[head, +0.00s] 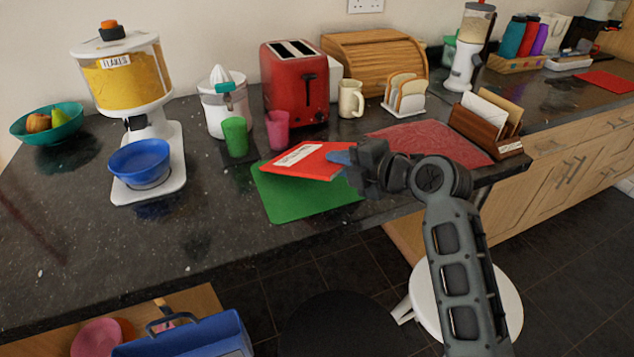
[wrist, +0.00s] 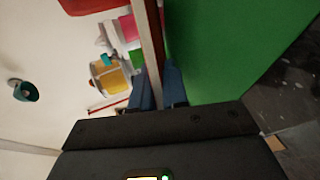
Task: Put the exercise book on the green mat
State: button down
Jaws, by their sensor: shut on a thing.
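The exercise book (head: 306,160) is red with a white label on its cover. My gripper (head: 342,160) is shut on its right edge, and the book reaches out to the left, over the back part of the green mat (head: 310,203). In the wrist view the book (wrist: 149,35) shows edge-on as a thin strip between the blue fingertips (wrist: 158,90), with the mat (wrist: 225,45) beside it. The book looks held just above the mat, roughly flat; whether any edge touches is not clear. The mat's front part is bare.
A pink cup (head: 278,130) and a green cup (head: 236,137) stand close behind the book. A red toaster (head: 294,85) is farther back. A red cloth (head: 430,140) and a wooden letter rack (head: 487,125) lie to the right.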

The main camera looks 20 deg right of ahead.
jog(key=c, duration=1.3)
grip_release()
jog(key=shift+s, duration=0.1)
jog(key=p+v, duration=0.1)
jog(key=v, duration=0.7)
notch_tip(320, 180, up, 7)
jog(key=s+d+p, duration=0.1)
jog(key=s+p, duration=0.1)
jog(key=p, duration=0.3)
jog(key=shift+s, duration=0.25)
